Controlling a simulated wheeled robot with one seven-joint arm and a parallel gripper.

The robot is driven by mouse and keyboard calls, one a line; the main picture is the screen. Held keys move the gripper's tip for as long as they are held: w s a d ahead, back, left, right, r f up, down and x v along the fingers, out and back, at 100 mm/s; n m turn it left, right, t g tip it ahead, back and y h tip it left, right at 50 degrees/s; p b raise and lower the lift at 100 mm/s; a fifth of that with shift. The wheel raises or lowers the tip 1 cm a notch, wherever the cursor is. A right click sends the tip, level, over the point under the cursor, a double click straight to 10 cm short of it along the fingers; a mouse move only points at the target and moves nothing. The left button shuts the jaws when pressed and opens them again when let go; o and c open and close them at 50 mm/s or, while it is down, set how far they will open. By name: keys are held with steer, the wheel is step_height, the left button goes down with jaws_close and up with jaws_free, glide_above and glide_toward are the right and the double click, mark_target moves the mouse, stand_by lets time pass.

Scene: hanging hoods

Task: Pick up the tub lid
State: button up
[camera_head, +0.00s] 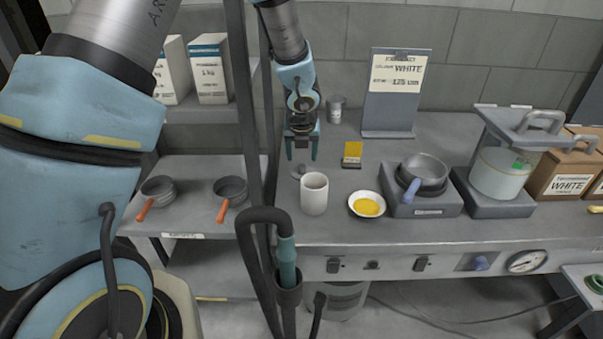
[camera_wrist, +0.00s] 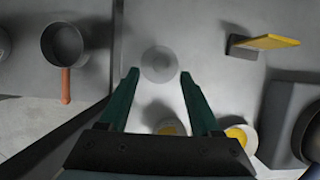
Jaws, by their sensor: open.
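A small round grey disc with a raised centre, which looks like the tub lid (camera_head: 298,172), lies flat on the grey bench. In the wrist view the lid (camera_wrist: 160,64) shows between and just beyond my fingertips. My gripper (camera_head: 302,156) points down above the lid, open and empty, with its two green fingers apart. In the wrist view my gripper (camera_wrist: 159,76) has one finger on each side of the lid, and I see no contact. The lid's far edge is hard to make out in the head view.
Nearby are a dish of yellow stuff (camera_head: 366,205), a yellow card on a stand (camera_head: 352,153) and a pan (camera_head: 423,173). A dark upright post (camera_head: 246,110) stands left of the lid. Two orange-handled pans sit further left.

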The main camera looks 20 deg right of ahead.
mark_target(302, 166)
steer(key=x, duration=0.5)
steer(key=shift+s, duration=0.1)
steer(key=shift+c, duration=0.4)
jaws_close()
